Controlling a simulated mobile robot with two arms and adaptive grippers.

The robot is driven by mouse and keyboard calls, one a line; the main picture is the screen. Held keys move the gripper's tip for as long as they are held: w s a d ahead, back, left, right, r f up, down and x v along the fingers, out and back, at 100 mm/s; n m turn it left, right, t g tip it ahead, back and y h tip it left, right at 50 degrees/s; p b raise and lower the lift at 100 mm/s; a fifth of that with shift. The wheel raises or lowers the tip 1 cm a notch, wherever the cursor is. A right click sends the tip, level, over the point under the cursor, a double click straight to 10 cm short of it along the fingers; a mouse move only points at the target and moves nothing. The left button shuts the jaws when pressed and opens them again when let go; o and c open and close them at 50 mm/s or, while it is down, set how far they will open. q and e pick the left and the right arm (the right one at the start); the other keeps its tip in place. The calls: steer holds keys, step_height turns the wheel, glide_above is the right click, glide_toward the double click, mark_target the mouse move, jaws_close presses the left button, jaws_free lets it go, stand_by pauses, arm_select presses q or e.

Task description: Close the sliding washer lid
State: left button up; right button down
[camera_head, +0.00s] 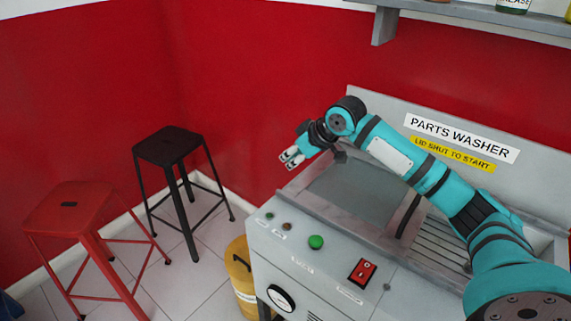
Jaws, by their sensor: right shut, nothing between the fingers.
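The parts washer (325,269) stands at the lower right with a flat grey sliding lid (352,193) over the left part of its top. A dark bar handle (408,216) stands near the lid's right edge. To the right of the lid, the washer is open and a slatted rack (440,244) shows. My right arm crosses above the washer and hides part of the lid and rack. My right gripper (291,157) is shut and empty, beyond the washer's left end and apart from the handle. My left gripper is out of view.
The washer's front panel has a green button (316,242), a red switch (362,271) and a black dial (281,298). A yellow drum (240,265) stands by its left side. A red stool (80,212) and a black stool (168,148) are farther left. A shelf (470,14) hangs above.

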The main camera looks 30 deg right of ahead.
mark_target(285, 189)
steer(key=x, duration=1)
steer(key=s+p, duration=0.1)
steer(key=s, duration=0.1)
steer(key=s+d, duration=0.1)
steer(key=s, duration=0.1)
steer(key=shift+s+d+r+p, duration=0.2)
steer(key=shift+s+p, duration=0.05)
steer(key=shift+p, duration=0.1)
steer(key=shift+w+a, duration=0.1)
